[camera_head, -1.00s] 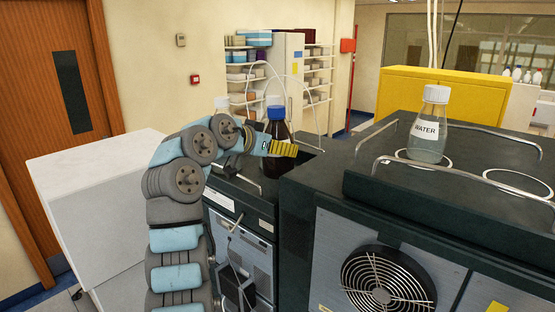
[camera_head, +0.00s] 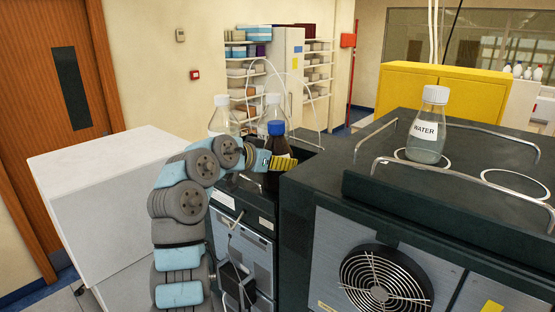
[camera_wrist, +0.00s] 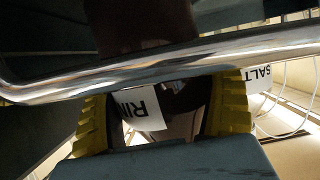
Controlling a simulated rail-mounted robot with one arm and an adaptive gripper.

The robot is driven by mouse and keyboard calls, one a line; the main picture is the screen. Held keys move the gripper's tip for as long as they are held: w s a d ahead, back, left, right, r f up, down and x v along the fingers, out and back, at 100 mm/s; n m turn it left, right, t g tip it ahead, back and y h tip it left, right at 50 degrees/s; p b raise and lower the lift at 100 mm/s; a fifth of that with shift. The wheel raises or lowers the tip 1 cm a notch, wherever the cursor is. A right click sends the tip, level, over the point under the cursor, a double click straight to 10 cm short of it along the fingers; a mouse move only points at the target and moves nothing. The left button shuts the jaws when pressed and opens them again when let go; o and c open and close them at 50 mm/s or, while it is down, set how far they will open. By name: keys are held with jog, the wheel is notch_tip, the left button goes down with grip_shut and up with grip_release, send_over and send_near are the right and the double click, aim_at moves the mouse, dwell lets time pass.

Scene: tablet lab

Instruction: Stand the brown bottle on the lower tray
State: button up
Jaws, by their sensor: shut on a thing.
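The brown bottle (camera_head: 274,149) has a blue cap and looks upright in the head view. My gripper (camera_head: 284,163) has yellow ribbed fingers and is shut around the bottle's body. In the wrist view the gripper (camera_wrist: 168,118) has a finger on each side of the bottle, whose white label (camera_wrist: 142,108) shows upside down. The bottle is at the lower tray (camera_head: 236,188), the dark top of the lower unit left of the tall machine. The bottle's base is hidden behind my gripper and the tray edge, so I cannot tell whether it touches the tray.
Two clear bottles with white caps, one at left (camera_head: 224,121) and one behind the brown bottle (camera_head: 273,108), stand close by. A metal rail (camera_wrist: 200,58) crosses the wrist view near my fingers. The water bottle (camera_head: 428,128) stands on the higher tray (camera_head: 400,190) at right.

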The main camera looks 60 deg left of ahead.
jog(key=o, duration=1)
jog(key=shift+o, duration=0.2)
jog(key=shift+r, duration=0.15)
jog(key=b+v, duration=0.3)
jog(key=v, duration=0.9)
jog(key=shift+w, duration=0.1)
